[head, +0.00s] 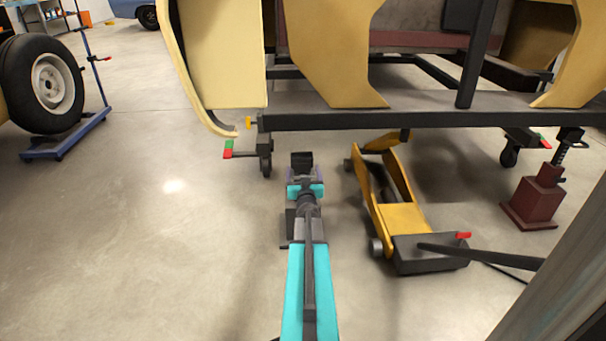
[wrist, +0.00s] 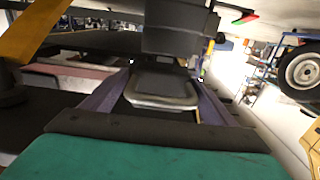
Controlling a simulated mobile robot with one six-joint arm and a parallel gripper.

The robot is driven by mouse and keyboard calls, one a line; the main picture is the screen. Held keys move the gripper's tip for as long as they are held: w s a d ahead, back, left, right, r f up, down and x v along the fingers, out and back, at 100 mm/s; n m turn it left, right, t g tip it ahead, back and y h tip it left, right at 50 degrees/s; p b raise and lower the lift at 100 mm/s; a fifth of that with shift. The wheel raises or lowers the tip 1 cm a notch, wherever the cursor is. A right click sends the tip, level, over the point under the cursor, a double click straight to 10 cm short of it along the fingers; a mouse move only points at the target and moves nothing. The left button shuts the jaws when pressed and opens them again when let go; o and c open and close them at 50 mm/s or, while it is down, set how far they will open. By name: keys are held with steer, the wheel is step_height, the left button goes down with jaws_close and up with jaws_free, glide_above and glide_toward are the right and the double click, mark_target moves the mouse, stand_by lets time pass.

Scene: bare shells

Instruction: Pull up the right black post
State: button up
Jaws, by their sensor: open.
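A dark red jack stand (head: 535,200) stands on the floor at the right of the head view, with a notched black post (head: 562,150) rising from its top. A taller black upright (head: 478,55) also stands on the frame above. The frames do not settle which of these is the right black post. My gripper (head: 303,163) is low in the middle of the head view, left of the yellow jack and well away from the stand. In the wrist view my gripper (wrist: 172,70) has its purple fingers apart, with dark parts between them. I cannot make out the stand there.
A yellow floor jack (head: 403,217) with a long black handle (head: 480,255) lies between my arm and the stand. A black frame beam (head: 360,118) carrying yellow body shells crosses overhead on casters. A wheel (head: 45,85) stands at the left. The left floor is clear.

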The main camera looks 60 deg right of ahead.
steer(key=shift+c, duration=0.2)
steer(key=c, duration=1.2)
steer(key=shift+o, duration=0.2)
step_height(320, 180, up, 11)
steer(key=p, duration=0.8)
steer(key=shift+s+d, duration=0.15)
steer(key=o, duration=1.2)
steer(key=shift+a, duration=0.2)
